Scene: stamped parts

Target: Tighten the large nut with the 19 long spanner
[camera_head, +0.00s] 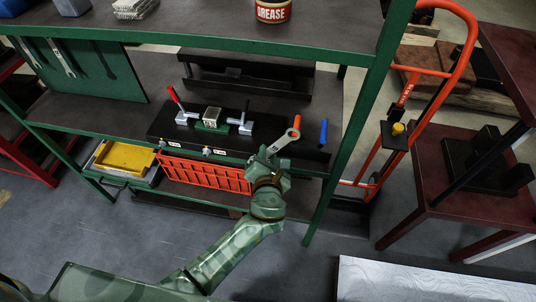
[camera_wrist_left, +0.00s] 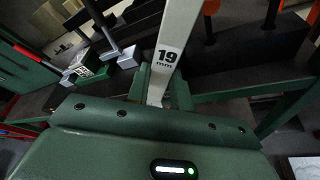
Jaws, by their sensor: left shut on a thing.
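The 19 mm spanner (camera_head: 288,137) is a grey steel tool, tilted up from my left gripper (camera_head: 266,168), with a ring end at the top. In the left wrist view its handle (camera_wrist_left: 169,45) shows a "19 mm" mark and runs down between the fingers of my left gripper (camera_wrist_left: 159,88), which is shut on it. The black fixture (camera_head: 185,137) lies on the shelf just behind and left of the gripper. Small nut-like fittings (camera_head: 207,151) with white labels show along its front edge; I cannot tell which is the large nut. My right gripper is not in view.
A red-handled clamp (camera_head: 175,97) and a black-handled clamp (camera_head: 246,122) stand on the fixture. Orange (camera_head: 296,121) and blue (camera_head: 323,133) handles stand at its right. A green shelf post (camera_head: 345,150) rises right of my gripper. An orange crate (camera_head: 205,174) sits below.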

